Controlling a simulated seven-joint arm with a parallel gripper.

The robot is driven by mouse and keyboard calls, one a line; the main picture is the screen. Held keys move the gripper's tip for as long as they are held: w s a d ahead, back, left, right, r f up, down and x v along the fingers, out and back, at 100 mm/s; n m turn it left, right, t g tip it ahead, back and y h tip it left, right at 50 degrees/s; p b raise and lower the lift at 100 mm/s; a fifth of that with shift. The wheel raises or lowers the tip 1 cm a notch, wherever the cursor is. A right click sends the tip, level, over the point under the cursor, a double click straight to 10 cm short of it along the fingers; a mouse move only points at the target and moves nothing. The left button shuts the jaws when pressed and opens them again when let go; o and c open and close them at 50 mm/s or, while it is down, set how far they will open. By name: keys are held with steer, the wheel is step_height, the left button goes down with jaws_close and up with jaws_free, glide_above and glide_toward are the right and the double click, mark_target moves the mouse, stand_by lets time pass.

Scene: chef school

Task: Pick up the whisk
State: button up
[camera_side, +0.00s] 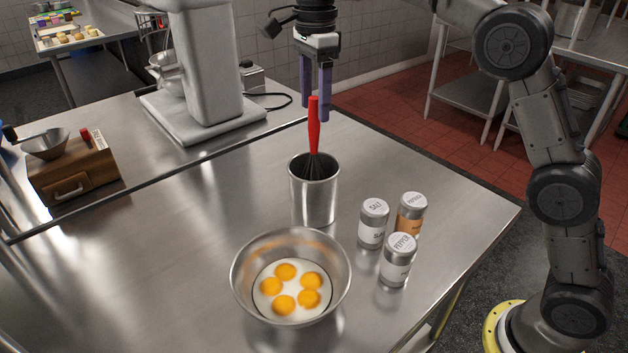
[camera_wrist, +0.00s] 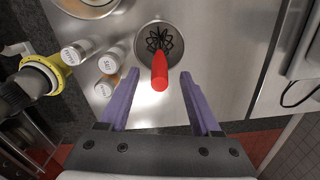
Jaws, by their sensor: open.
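The whisk (camera_side: 314,128) has a red handle and dark wires. It stands upright, handle up, in a metal cylinder (camera_side: 315,196) on the steel table. In the wrist view the red handle (camera_wrist: 159,72) points toward the camera, with its wires inside the cylinder's round mouth. My gripper (camera_side: 316,112) has two purple fingers and is open and empty. Its fingertips are level with the upper part of the handle in the side view.
A metal bowl (camera_side: 239,283) with several egg yolks stands in front of the cylinder. Salt (camera_side: 373,224), pepper (camera_side: 397,262) and an orange-labelled shaker (camera_side: 411,215) stand to its right. A mixer (camera_side: 205,70) stands behind left. The table's left front is clear.

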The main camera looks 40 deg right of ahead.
mark_target(314, 135)
steer(key=shift+f, duration=3.7)
jaws_close()
